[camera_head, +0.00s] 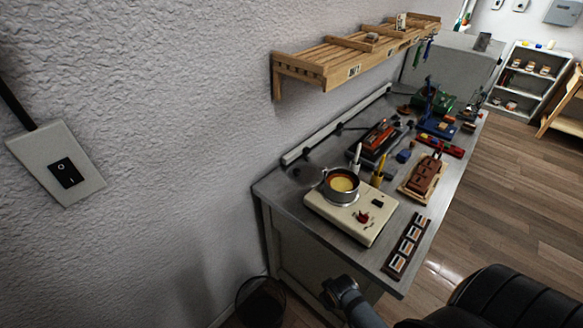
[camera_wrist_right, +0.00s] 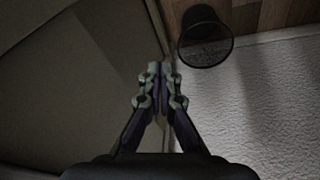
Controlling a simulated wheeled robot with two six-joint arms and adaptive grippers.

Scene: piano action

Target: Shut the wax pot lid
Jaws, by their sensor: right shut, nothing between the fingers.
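The wax pot (camera_head: 341,196) is a round metal pot of yellow wax on a cream heater base (camera_head: 364,232) with a red knob, near the bench's close end. Its mouth is uncovered. A grey round lid (camera_head: 308,177) appears swung open at the pot's left, by the wall; how it joins the pot is too small to tell. My right gripper (camera_wrist_right: 161,66) is shut and empty, low beside the bench's end in the wrist view, well apart from the pot. Part of my right arm shows at the bottom of the head view. My left gripper is not in view.
The metal bench (camera_head: 276,199) also holds white and yellow upright tools, a wooden block (camera_head: 424,178) and a dark strip (camera_head: 407,246). A wooden shelf (camera_head: 320,70) overhangs the back. A black mesh bin (camera_head: 261,302) stands on the floor; it is near my right gripper (camera_wrist_right: 205,38).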

